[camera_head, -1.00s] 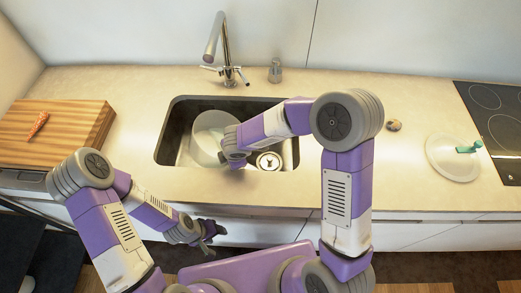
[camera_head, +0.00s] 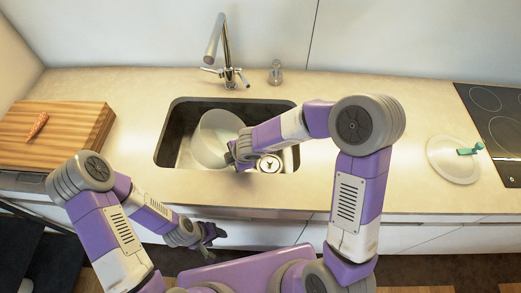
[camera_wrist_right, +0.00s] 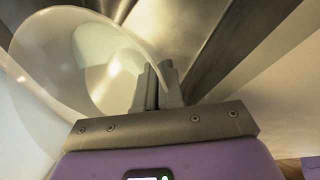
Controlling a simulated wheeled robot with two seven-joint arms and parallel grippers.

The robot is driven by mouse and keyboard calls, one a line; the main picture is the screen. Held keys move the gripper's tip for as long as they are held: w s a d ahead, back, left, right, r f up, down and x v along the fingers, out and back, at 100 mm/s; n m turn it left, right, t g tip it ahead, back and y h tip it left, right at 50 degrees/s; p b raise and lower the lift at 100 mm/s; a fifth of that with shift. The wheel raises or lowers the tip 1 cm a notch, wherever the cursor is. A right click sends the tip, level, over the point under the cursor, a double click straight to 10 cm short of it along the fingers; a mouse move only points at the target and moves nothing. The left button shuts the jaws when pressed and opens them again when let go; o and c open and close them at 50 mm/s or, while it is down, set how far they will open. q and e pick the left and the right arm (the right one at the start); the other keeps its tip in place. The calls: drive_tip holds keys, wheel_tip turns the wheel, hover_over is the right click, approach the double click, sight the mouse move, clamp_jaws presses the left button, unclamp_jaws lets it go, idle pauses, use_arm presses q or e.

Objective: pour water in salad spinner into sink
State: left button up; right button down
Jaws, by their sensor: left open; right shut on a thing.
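The salad spinner bowl (camera_head: 212,138) is translucent white and sits tilted inside the dark-rimmed sink (camera_head: 180,112), at its left half. My right gripper (camera_head: 238,152) reaches into the sink at the bowl's right side. In the right wrist view the two fingers of my right gripper (camera_wrist_right: 158,88) are shut on the rim of the bowl (camera_wrist_right: 75,60). Whether water is in the bowl cannot be seen. My left gripper (camera_head: 212,233) is open and empty in front of the counter, below its edge.
The tap (camera_head: 224,50) stands behind the sink, with a small dispenser (camera_head: 275,72) beside it. A wooden board (camera_head: 60,140) with a carrot (camera_head: 38,125) is at left. The spinner lid (camera_head: 453,160) with its green handle lies at right near the cooktop (camera_head: 495,120).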

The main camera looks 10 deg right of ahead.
drive_tip(key=shift+d+r, duration=0.15)
drive_tip(key=shift+d, duration=0.05)
drive_tip(key=shift+r+y, duration=0.1)
drive_tip(key=shift+y, duration=0.2)
drive_tip(key=shift+s+d+r+y, duration=0.1)
drive_tip(key=shift+d+r+y, duration=0.1)
drive_tip(key=shift+y, duration=0.3)
drive_tip(key=shift+d+r+t+y+b, duration=0.1)
drive_tip(key=shift+r+t+y+b, duration=0.4)
drive_tip(key=shift+y+b, duration=0.45)
idle(1.6)
drive_tip(key=shift+s+d+r+m+t+y, duration=0.15)
drive_tip(key=shift+r+m+t+y, duration=0.2)
drive_tip(key=shift+r+y, duration=0.65)
idle(1.8)
drive_tip(key=shift+d+r+y+b, duration=0.15)
drive_tip(key=shift+r+y+b, duration=0.25)
drive_tip(key=shift+b, duration=0.25)
idle(1.0)
